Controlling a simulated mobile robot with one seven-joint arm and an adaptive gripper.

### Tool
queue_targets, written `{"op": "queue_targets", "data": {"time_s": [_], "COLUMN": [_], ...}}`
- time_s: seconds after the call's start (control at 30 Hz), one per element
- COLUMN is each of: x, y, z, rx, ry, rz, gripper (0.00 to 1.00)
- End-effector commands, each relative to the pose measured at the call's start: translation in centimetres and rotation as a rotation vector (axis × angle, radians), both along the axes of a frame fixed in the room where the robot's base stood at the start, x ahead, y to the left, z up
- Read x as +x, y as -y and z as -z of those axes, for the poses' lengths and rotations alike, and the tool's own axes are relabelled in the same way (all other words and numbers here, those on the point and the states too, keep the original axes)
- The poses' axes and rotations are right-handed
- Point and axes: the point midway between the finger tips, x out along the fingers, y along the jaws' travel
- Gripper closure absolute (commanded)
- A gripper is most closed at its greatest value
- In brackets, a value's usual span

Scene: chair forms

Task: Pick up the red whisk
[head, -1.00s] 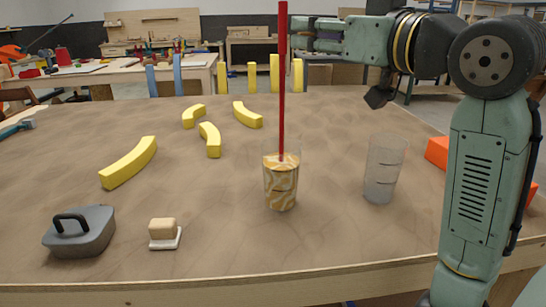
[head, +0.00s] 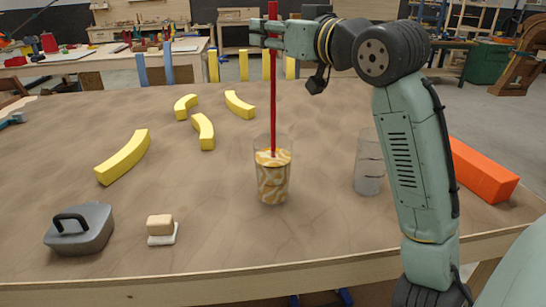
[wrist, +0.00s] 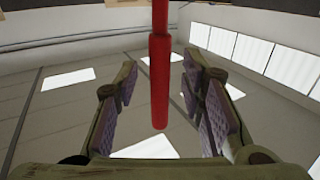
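The red whisk (head: 273,95) shows as a long thin red rod standing upright in a clear glass (head: 273,182) with a yellow-and-white swirled filling. Its lower end is hidden in the filling. My gripper (head: 266,34) is at the upper part of the rod, high above the table. In the wrist view the red rod (wrist: 160,80) lies between the two padded fingers of my gripper (wrist: 162,95), with a visible gap on each side. The gripper is open and holds nothing.
A second, empty glass (head: 369,165) stands right of the filled one, near my arm. An orange block (head: 482,170) lies at the right edge. Yellow curved blocks (head: 123,157), a grey lidded box (head: 80,230) and a small beige block (head: 160,225) are on the left of the table (head: 220,255).

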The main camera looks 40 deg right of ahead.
Motion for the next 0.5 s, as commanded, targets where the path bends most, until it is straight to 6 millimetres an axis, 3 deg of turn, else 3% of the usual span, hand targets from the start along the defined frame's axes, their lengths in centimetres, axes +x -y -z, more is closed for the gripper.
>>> {"op": "queue_targets", "data": {"time_s": [0.2,0.5], "x": [0.11,0.09], "y": [0.00,0.00], "z": [0.03,0.02], "rx": [0.000,0.000], "ry": [0.001,0.001], "rz": [0.000,0.000], "gripper": [0.64,0.83]}}
